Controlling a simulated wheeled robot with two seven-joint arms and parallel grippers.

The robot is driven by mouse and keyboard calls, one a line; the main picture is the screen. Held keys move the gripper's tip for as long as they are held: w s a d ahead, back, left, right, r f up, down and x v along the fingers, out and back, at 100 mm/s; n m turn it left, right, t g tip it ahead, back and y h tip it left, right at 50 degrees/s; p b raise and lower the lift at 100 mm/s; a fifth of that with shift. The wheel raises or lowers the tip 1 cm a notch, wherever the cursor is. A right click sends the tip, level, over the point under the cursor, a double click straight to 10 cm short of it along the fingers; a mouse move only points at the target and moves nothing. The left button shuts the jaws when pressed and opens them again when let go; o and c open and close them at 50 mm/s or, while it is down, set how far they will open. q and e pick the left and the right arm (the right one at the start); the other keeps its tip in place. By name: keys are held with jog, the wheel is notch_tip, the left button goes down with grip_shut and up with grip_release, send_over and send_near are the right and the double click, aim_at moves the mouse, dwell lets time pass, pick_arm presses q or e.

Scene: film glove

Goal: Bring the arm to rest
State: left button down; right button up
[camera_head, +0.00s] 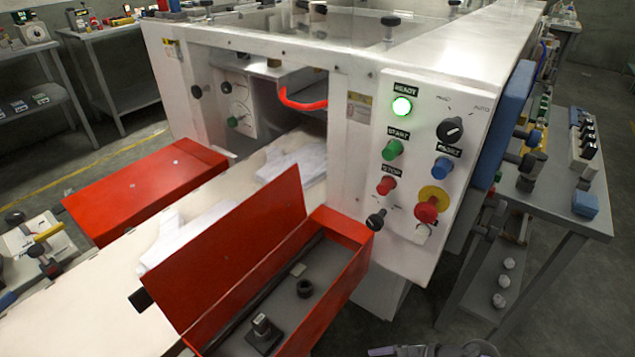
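A grey and white piece at the bottom edge (430,351) looks like part of my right arm or gripper. Its fingers are cut off by the frame, so I cannot tell whether it is open or shut. It is below the white machine's control panel (415,245), apart from it. My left gripper is not in view. The panel has a lit green READY lamp (401,106), a black selector knob (450,130), a green START button (392,149), a blue button (443,167), a red STOP button (386,185) and a red mushroom button on yellow (427,209).
A red guard (225,255) stands tilted beside an open red tray (335,275) holding small dark parts. White gloves (185,235) lie on the pale feed bed (90,310). Another red cover (150,190) is left. A grey side table (560,205) stands right, with dark floor between.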

jog(key=s+d+f+m+t+h, duration=0.2)
jog(key=s+d+f+m+h, duration=0.15)
jog(key=d, duration=0.45)
jog(key=s+d+f+m+t+h, duration=0.1)
jog(key=s+d+f+m+h, duration=0.2)
jog(key=d, duration=0.4)
jog(key=s+d+f+m+t+h, duration=0.2)
jog(key=d+f+m+h, duration=0.25)
jog(key=d, duration=0.35)
jog(key=s+d+m+g+h, duration=0.25)
jog(key=s+d, duration=0.35)
jog(key=s, duration=0.5)
jog(key=s+d+m+g+h, duration=0.2)
jog(key=s+d+g, duration=0.3)
jog(key=s, duration=0.6)
jog(key=s+a+f+m+y, duration=0.1)
jog(key=a+f, duration=0.3)
jog(key=a, duration=0.8)
jog(key=s+a+f+m+y, duration=0.1)
jog(key=a+f+y, duration=0.2)
jog(key=a, duration=1)
jog(key=shift+s+f+y, duration=0.35)
jog(key=shift+s+f, duration=0.05)
jog(key=shift+f, duration=0.25)
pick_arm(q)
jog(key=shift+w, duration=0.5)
pick_arm(e)
jog(key=shift+a+m, duration=0.1)
jog(key=shift+m, duration=0.15)
